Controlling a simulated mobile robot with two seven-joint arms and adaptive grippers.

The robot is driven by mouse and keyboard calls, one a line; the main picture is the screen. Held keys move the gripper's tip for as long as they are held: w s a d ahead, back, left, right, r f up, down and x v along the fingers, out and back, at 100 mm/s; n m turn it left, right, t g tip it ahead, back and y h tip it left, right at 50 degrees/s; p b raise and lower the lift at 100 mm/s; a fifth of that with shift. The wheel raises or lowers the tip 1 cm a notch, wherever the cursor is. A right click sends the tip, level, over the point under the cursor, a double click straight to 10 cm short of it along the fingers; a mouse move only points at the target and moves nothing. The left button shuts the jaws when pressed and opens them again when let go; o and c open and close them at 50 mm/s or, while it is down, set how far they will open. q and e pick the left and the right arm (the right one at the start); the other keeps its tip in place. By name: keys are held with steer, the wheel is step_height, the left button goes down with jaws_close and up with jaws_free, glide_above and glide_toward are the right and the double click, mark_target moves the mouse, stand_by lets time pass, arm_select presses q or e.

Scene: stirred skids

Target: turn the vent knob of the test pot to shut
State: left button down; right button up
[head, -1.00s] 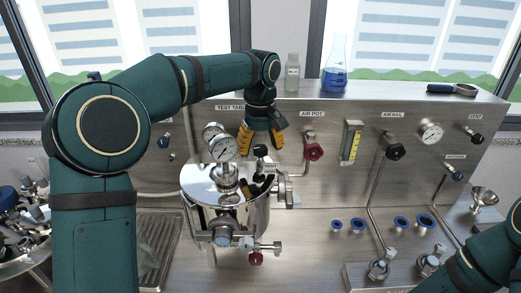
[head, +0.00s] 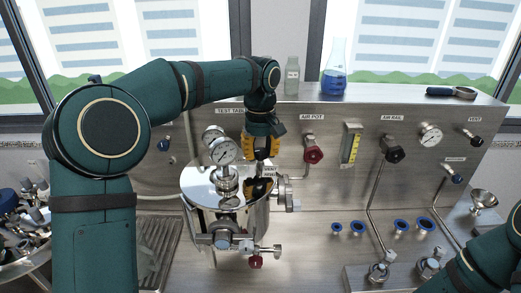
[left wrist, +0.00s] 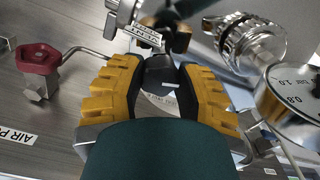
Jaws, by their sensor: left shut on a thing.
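The test pot (head: 243,222) is a shiny steel vessel standing at the front of the steel panel, with a pressure gauge (head: 222,151) on its lid. Its vent knob (left wrist: 160,72) is black with a white line and shows between the fingers in the left wrist view. My left gripper (head: 262,150) reaches down over the back right of the lid. Its orange-and-black fingers (left wrist: 168,82) are shut on the knob from both sides. In the head view the fingers hide the knob. My right gripper is out of the frame; only part of that arm shows at lower right.
A red AIR POT valve knob (head: 313,153) is on the panel right of my left gripper, with a flowmeter (head: 352,142) beyond it. A bottle (head: 292,75) and a flask of blue liquid (head: 336,72) stand on the panel's top.

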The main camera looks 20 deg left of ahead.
arm_select(q)
steer(key=m+p, duration=0.2)
steer(key=shift+r+m, duration=0.15)
steer(key=shift+m, duration=0.25)
steer(key=shift+m+p, duration=0.5)
steer(key=shift+m, duration=1.3)
steer(key=m, duration=0.3)
steer(key=shift+m+p, duration=0.3)
steer(key=m, duration=0.8)
steer(key=shift+f+m, duration=0.2)
steer(key=shift+m, duration=1.7)
